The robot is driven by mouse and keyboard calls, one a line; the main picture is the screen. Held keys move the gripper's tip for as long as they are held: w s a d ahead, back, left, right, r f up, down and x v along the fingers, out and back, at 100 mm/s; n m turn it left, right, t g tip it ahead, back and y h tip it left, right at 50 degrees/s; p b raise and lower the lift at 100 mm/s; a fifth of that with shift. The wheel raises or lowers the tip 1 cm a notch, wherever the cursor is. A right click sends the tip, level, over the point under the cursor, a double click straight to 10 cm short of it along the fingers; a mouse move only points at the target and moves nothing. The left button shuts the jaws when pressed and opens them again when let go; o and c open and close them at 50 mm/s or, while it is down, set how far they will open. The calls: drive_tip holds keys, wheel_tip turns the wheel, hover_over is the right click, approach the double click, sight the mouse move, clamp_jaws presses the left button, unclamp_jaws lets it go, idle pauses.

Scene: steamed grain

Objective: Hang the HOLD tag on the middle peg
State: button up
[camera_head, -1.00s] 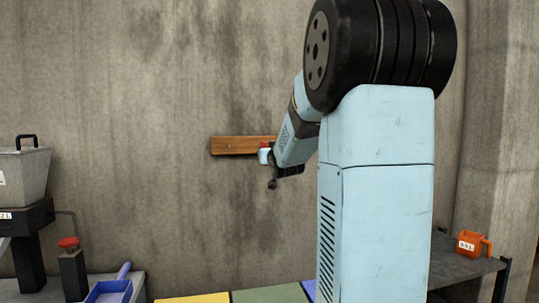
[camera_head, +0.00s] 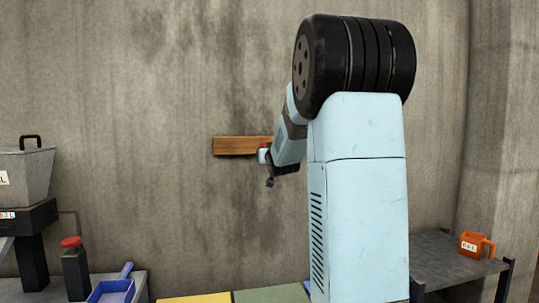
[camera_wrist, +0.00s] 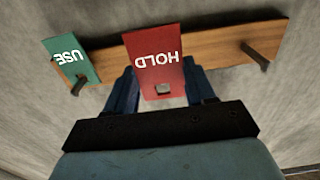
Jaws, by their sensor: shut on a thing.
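The red HOLD tag (camera_wrist: 155,65) is between the two blue fingers of my gripper (camera_wrist: 160,84), which is shut on it. Its lettering reads upside down in the wrist view, and its square hole lies toward my palm. The tag overlaps the middle of the wooden peg board (camera_wrist: 215,55) and hides the middle peg; whether it touches the board I cannot tell. The green USE tag (camera_wrist: 70,62) hangs on the peg at the left end. The peg at the right end (camera_wrist: 256,58) is bare. In the head view, my gripper is beside the board (camera_head: 240,146).
The board is on a bare concrete wall (camera_head: 130,190). Below are a blue tray (camera_head: 110,291), a yellow panel (camera_head: 195,299) and a green panel (camera_head: 270,295). A grey hopper (camera_head: 25,175) and red knob (camera_head: 71,242) stand left.

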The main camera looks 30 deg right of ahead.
drive_tip(key=shift+x, duration=2.55)
drive_tip(key=shift+f, duration=0.15)
drive_tip(key=o, duration=1.1)
drive_tip(key=v, duration=1.3)
drive_tip(key=shift+s, duration=0.35)
drive_tip(key=s+a+f+n+g+y, duration=0.1)
drive_tip(key=s+a+f+g, duration=0.3)
drive_tip(key=s+a, duration=0.3)
drive_tip(key=s+a+f+n+g+y, duration=0.1)
drive_tip(key=s+a+f+g, duration=0.3)
drive_tip(key=s, duration=1.1)
drive_tip(key=s+a+f+n+g+y, duration=0.1)
drive_tip(key=s+a+f+g+y, duration=0.2)
drive_tip(key=s+a+f, duration=0.3)
drive_tip(key=s+a, duration=0.3)
drive_tip(key=s, duration=0.2)
drive_tip(key=shift+s+a+g, duration=0.4)
drive_tip(key=shift+f, duration=0.1)
